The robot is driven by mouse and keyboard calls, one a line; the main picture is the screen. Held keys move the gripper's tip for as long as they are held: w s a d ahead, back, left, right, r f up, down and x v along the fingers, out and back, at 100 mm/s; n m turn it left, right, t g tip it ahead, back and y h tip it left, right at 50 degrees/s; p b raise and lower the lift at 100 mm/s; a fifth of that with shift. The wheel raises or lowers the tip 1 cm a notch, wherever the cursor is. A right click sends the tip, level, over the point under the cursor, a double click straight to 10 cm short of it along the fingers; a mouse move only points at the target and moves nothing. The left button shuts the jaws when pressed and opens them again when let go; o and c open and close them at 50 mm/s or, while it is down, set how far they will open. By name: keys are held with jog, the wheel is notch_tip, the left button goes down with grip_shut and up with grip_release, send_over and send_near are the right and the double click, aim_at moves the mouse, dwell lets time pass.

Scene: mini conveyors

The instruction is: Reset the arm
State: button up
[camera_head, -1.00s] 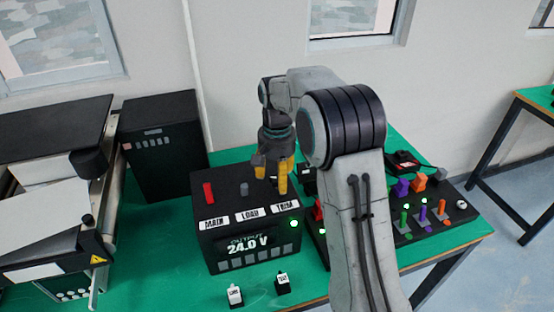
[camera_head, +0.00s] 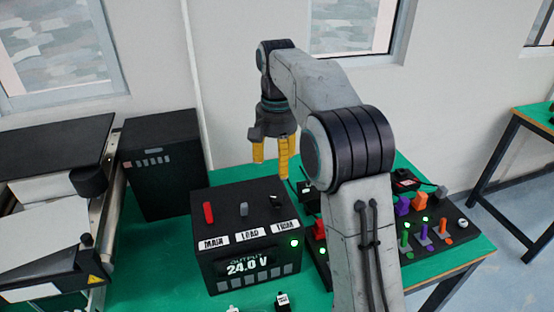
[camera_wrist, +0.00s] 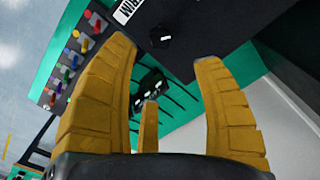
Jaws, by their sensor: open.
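My gripper (camera_head: 272,160) has yellow fingers and hangs pointing down, above and behind the black power supply box (camera_head: 250,268). Its fingers are apart with nothing between them, and they also show spread in the wrist view (camera_wrist: 168,90). The box has a red switch (camera_head: 208,212), a grey switch (camera_head: 244,209) and a black knob (camera_head: 276,202) above the labels MAIN, LOAD and TRIM. Its display reads 24.0 V and a green light (camera_head: 294,243) is lit. The knob also shows in the wrist view (camera_wrist: 161,38), clear of the fingers.
A control panel (camera_head: 405,266) with coloured switches lies right of my arm on the green table (camera_head: 150,287). A tall black box (camera_head: 162,190) and a mini conveyor (camera_head: 45,238) stand left. Small labelled tags (camera_head: 282,301) lie in front. The space above the table is open.

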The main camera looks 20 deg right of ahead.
dwell(0.4)
jog(key=f+n, duration=0.1)
jog(key=f, duration=0.2)
jog(key=s+f+n, duration=0.1)
jog(key=f+n, duration=0.1)
jog(key=s+f+n, duration=0.1)
jog(key=f, duration=0.2)
jog(key=shift+f+n, duration=0.3)
jog(key=shift+n, duration=0.1)
jog(key=s+r+t, duration=0.2)
jog(key=s, duration=1)
jog(key=s+r+n+t, duration=0.1)
jog(key=s+r+t, duration=0.1)
jog(key=s, duration=1.1)
jog(key=shift+s+r, duration=0.3)
jog(key=shift+r, duration=0.25)
